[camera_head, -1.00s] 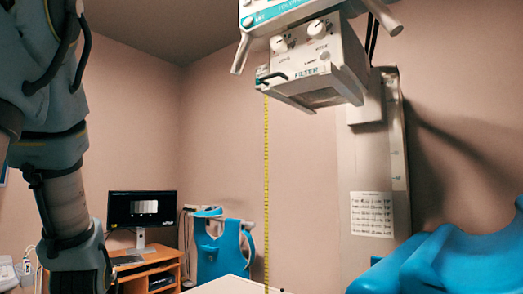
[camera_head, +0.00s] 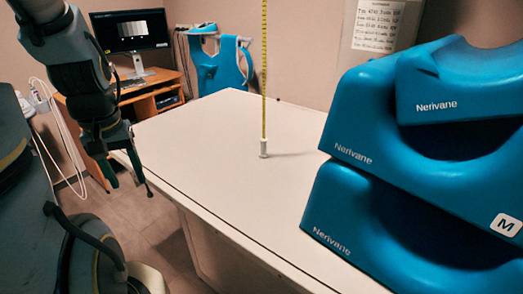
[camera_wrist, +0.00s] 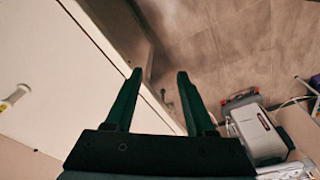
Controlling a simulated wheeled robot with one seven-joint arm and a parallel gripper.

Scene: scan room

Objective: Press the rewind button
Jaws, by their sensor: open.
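A yellow measuring tape (camera_head: 264,70) hangs down to a small white end piece (camera_head: 264,148) at the white table top. In the wrist view a small white piece with a bit of yellow (camera_wrist: 14,98), apparently the same end piece, shows at the left edge. The rewind button is not visible in either current view. My gripper (camera_head: 131,187) hangs off the table's left long edge, to the left of the tape and well apart from it. In the wrist view my gripper (camera_wrist: 158,76) is open, with nothing between its dark green fingers.
The white table (camera_head: 190,130) fills the middle, its top mostly bare. Large blue Nerivane cushions (camera_head: 400,165) are stacked at its right. A wooden desk (camera_head: 150,95) with a monitor (camera_head: 130,30) and a blue apron rack (camera_head: 220,65) stand behind. Floor (camera_head: 140,215) shows beside the table.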

